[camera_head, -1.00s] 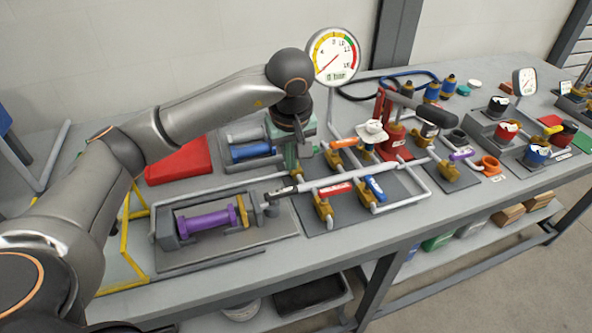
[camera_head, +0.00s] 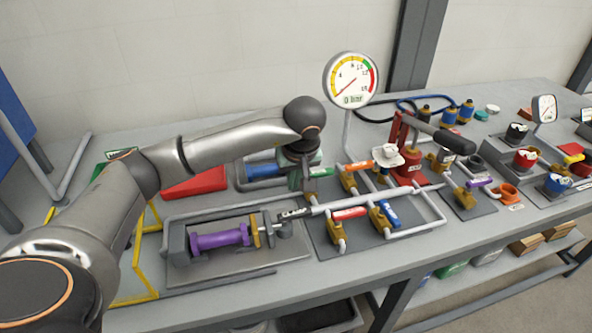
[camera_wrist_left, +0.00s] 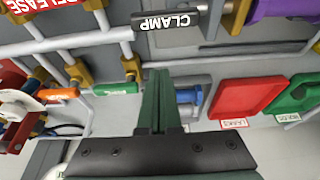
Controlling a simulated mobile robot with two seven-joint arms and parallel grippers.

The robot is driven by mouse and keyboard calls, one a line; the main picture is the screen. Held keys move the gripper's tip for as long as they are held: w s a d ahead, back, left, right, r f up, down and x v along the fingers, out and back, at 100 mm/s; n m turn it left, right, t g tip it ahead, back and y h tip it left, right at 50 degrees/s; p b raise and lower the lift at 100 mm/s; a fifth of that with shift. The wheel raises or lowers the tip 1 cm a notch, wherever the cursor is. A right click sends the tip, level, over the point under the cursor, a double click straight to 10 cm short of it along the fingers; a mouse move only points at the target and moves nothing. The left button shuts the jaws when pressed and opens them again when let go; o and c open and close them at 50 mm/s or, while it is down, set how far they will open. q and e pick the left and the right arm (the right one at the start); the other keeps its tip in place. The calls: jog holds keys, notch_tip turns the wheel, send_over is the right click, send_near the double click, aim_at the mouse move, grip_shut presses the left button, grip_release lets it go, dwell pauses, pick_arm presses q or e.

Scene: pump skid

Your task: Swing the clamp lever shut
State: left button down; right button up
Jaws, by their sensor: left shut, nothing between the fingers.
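The clamp lever (camera_head: 294,213) is a dark handle marked CLAMP, pointing right from the fixture with the purple cylinder (camera_head: 220,239). Its label also shows at the top of the left wrist view (camera_wrist_left: 168,22). A brass plate (camera_head: 255,231) stands between the cylinder and the lever's base. My left gripper (camera_wrist_left: 157,72) has green fingers, shut with nothing between them. It points down behind the lever, apart from it, on the far side. In the head view its fingertips are partly hidden by the pipes and its own wrist. My right gripper is not in view.
Pipes with red, blue, orange and green valve handles stand right of the lever, near a red hand pump (camera_head: 409,160). A pressure gauge (camera_head: 350,80) rises behind. A red tray (camera_head: 196,183) and a blue cylinder (camera_head: 264,171) lie on the far side.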

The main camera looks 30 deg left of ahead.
aim_at(295, 217)
pick_arm(q)
jog(key=x, duration=0.3)
jog(key=shift+d+f, duration=0.1)
jog(key=shift+f, duration=0.1)
jog(key=shift+s+d+r+p, duration=0.2)
jog(key=shift+s+d+p, duration=0.4)
jog(key=shift+s+d, duration=0.65)
jog(key=shift+d, duration=0.25)
jog(key=shift+w+f, duration=0.1)
